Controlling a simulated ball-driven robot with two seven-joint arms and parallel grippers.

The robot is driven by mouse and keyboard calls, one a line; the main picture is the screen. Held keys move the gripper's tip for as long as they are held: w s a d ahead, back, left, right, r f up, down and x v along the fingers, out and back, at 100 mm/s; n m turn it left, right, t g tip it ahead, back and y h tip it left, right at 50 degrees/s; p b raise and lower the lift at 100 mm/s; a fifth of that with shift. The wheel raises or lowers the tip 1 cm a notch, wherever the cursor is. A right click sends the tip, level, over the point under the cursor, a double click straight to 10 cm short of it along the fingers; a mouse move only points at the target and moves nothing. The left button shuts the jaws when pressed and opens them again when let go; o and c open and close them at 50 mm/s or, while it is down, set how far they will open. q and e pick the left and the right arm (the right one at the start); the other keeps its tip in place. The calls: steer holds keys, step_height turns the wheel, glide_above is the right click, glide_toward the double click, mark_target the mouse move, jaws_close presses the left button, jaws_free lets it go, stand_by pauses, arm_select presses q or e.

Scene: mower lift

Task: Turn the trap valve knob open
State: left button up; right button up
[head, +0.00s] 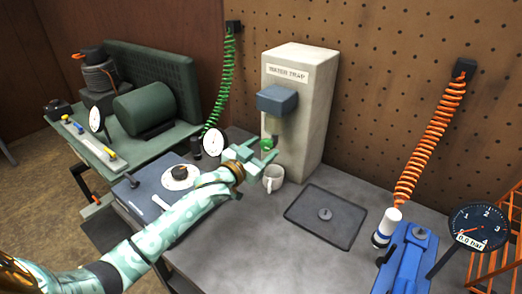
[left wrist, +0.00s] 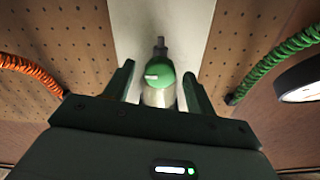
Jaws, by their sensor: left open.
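The trap valve knob (head: 267,143) is small and green. It sits under the blue-grey block (head: 277,100) on the front of the tall box (head: 312,115) labelled WATER TRAP. In the left wrist view the knob (left wrist: 161,76) is a green round cap with a white mark at its left, above a pale cylinder. My left gripper (head: 262,157) is open in front of the trap. In the left wrist view its two fingers (left wrist: 159,84) stand either side of the knob, with gaps showing. My right gripper is not in view.
A dark mat (head: 326,217) with a small grey part lies to the right. A blue device (head: 405,262) and a dial gauge (head: 478,227) are at front right. A green hose (head: 222,85) hangs at the left.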

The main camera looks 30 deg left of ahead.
arm_select(q)
steer(key=c, duration=1)
